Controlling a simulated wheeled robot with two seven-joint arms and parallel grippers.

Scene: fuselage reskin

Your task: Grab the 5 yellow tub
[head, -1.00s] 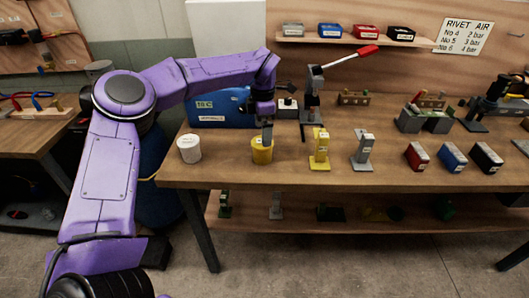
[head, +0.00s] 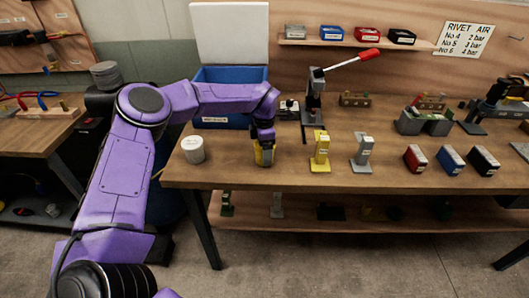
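The yellow tub (head: 260,158) stands on the wooden bench near its front left edge. My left gripper (head: 265,150) has come down over it from above, with its dark fingers at the tub's sides and hiding much of it. Whether the fingers press on the tub or are still apart from it cannot be told. The tub appears to rest on the bench top. My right gripper is not in view.
A white tub (head: 193,149) stands just left of the yellow one. Behind is a blue box (head: 222,118). To the right stand a yellow block stand (head: 320,148), a grey one (head: 363,149) and a red-handled lever press (head: 313,95). The bench front (head: 290,178) is clear.

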